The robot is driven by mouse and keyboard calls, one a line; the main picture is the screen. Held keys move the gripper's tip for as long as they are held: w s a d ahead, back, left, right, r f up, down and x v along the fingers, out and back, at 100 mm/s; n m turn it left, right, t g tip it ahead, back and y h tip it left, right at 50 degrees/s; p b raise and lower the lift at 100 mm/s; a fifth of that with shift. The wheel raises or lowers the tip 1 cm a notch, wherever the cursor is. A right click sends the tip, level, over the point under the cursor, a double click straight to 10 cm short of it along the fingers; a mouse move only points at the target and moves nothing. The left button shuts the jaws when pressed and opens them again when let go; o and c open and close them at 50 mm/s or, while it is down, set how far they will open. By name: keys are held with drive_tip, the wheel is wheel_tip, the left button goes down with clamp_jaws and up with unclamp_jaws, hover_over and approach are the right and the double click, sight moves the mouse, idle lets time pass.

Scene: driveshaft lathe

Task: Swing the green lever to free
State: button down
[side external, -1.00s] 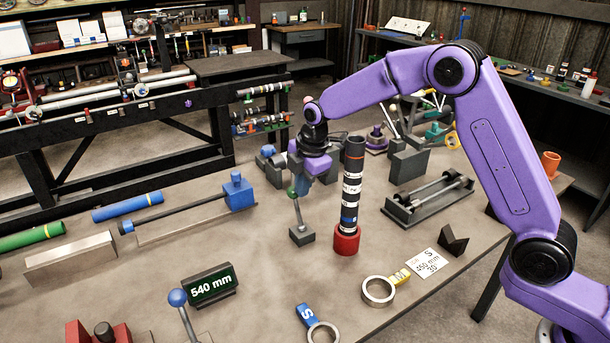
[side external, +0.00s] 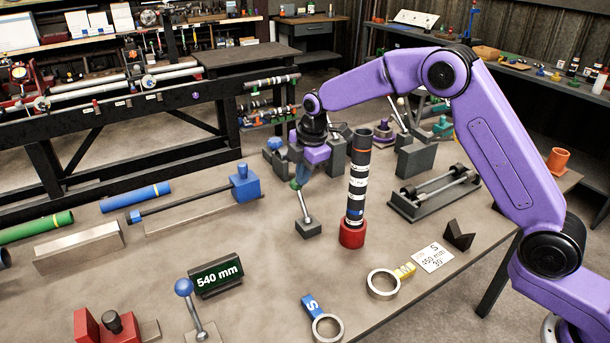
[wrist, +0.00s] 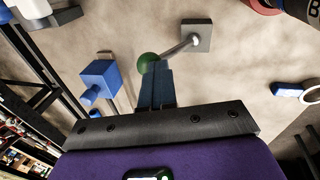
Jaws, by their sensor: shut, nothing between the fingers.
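The green lever has a green ball knob (side external: 295,184) on a thin metal rod (side external: 302,205) that rises from a small grey square base (side external: 308,228). The rod leans a little to the left in the side view. In the wrist view the green knob (wrist: 148,62) lies just past my fingertips, and the rod runs up to the base (wrist: 196,36). My gripper (side external: 299,178) points down at the knob; its fingers (wrist: 156,68) are shut with nothing between them. The fingertips are at or against the knob; I cannot tell if they touch.
A dark banded shaft (side external: 358,185) stands in a red holder (side external: 352,234) just right of the lever. A blue block (side external: 244,184) with a rod is left. A green display (side external: 216,276) and a blue-knobbed lever (side external: 184,288) are in front. Grey blocks stand behind.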

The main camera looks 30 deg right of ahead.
drive_tip(key=shift+w+r, duration=0.1)
drive_tip(key=shift+w, duration=0.05)
drive_tip(key=w+v, duration=0.2)
drive_tip(key=v, duration=0.7)
drive_tip(key=shift+s+r, duration=0.35)
drive_tip(key=shift+r, duration=0.15)
drive_tip(key=s+a+m+g, duration=0.1)
drive_tip(key=s+m, duration=0.2)
drive_tip(key=s, duration=1.7)
drive_tip(key=s+d+f+m, duration=0.1)
drive_tip(key=s+d, duration=0.3)
drive_tip(key=s, duration=0.4)
drive_tip(key=s+d+f+m, duration=0.1)
drive_tip(key=s+d, duration=0.3)
drive_tip(key=s, duration=0.4)
drive_tip(key=s+d+f+m+g, duration=0.1)
drive_tip(key=s+d, duration=0.3)
drive_tip(key=s, duration=0.4)
drive_tip(key=shift+s+f, duration=0.2)
drive_tip(key=shift+f, duration=0.45)
